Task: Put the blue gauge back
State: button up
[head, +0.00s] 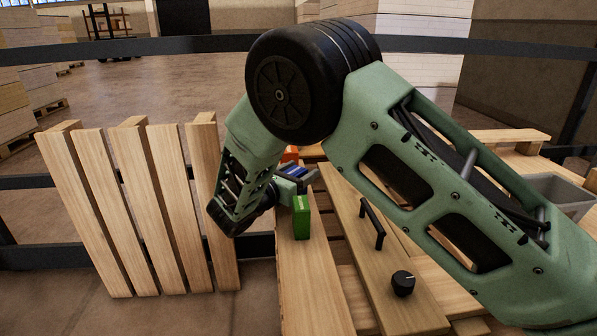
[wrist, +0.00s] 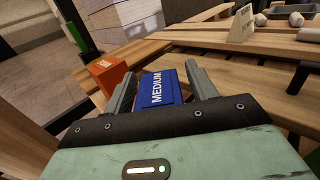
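The blue gauge (wrist: 158,89), a block marked MEDIUM, is between the two fingers of my gripper (wrist: 160,70) in the wrist view. Narrow gaps show on both sides of it, so the fingers look open around it. In the head view the blue gauge (head: 291,171) shows partly at the fingers of my gripper (head: 294,178), above a wooden plank. Whether it rests on anything is hidden. An orange block (head: 290,154) is behind it and a green block (head: 302,217) stands in front. The orange block (wrist: 105,73) is left of my fingers in the wrist view.
A board with a black handle (head: 371,222) and a black knob (head: 403,283) lies right of the green block. A slatted wooden panel (head: 140,205) stands at left. A grey bin (head: 560,188) is at far right. A small sign (wrist: 241,24) stands on the planks.

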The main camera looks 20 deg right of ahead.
jog(key=shift+r, duration=0.25)
jog(key=shift+s+a, duration=0.15)
jog(key=shift+a, duration=0.15)
jog(key=p+v, duration=0.1)
jog(key=v, duration=1)
jog(key=shift+p, duration=0.35)
jog(key=shift+s, duration=0.1)
